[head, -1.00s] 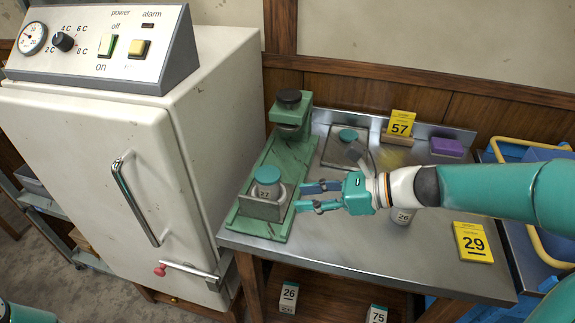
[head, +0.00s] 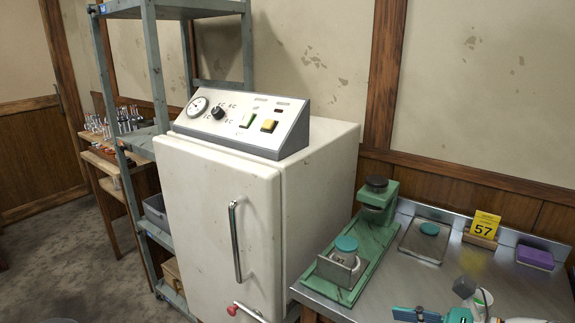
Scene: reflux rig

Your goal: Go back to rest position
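My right gripper (head: 418,315) is at the bottom edge of the head view, over the steel bench (head: 395,283). It is partly cut off, so its opening cannot be told. A jar with a teal lid (head: 346,243) stands in the metal holder on the green stand (head: 378,238), apart from the gripper. My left gripper is not in view.
A white cabinet (head: 215,195) with a handle stands left of the bench. A tray (head: 408,245) with a teal lid (head: 429,228), a yellow 57 card (head: 484,225) and a purple block (head: 535,257) are at the bench's back. A grey shelf (head: 157,70) stands behind the cabinet.

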